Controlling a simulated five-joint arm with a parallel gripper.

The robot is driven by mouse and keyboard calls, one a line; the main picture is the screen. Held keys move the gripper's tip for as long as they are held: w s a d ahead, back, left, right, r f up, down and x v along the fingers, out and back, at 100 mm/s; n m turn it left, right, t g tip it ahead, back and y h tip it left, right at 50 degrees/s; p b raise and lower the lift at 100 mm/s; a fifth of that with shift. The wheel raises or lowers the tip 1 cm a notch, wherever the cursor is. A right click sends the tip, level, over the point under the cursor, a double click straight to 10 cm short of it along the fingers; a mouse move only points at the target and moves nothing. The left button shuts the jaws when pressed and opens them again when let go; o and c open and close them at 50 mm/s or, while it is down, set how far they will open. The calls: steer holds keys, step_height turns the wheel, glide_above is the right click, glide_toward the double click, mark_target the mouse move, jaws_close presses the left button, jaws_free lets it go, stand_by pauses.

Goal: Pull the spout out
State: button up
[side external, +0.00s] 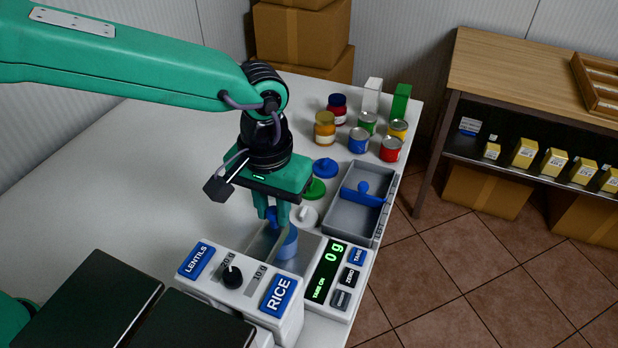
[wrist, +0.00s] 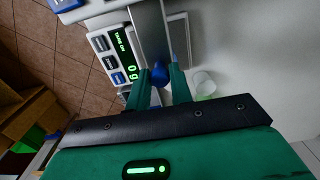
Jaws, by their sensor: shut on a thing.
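The spout is a grey metal channel (side external: 261,243) at the back of the white dispenser (side external: 243,287), which bears LENTILS and RICE labels. The channel also shows at the top of the wrist view (wrist: 151,34). A round blue knob (wrist: 160,74) sits at its near end. My gripper (side external: 272,212) points down over the spout, its fingers shut on the blue knob. The fingers (wrist: 160,82) partly hide the knob. A blue object (side external: 288,244) stands beside the channel, partly hidden. How far the spout sticks out is hard to tell.
The scale display (side external: 328,272) reads 0 g. A grey tray (side external: 347,218) with a blue handled piece (side external: 362,195) lies at the right. Lids, cans and jars (side external: 325,129) stand behind. Dark boxes (side external: 95,300) are at front left. The left tabletop is clear.

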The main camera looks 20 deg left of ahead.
steer(key=shift+w, duration=1.4)
steer(key=o, duration=0.8)
steer(key=shift+r, duration=0.1)
step_height(320, 180, up, 7)
steer(key=shift+a, duration=0.1)
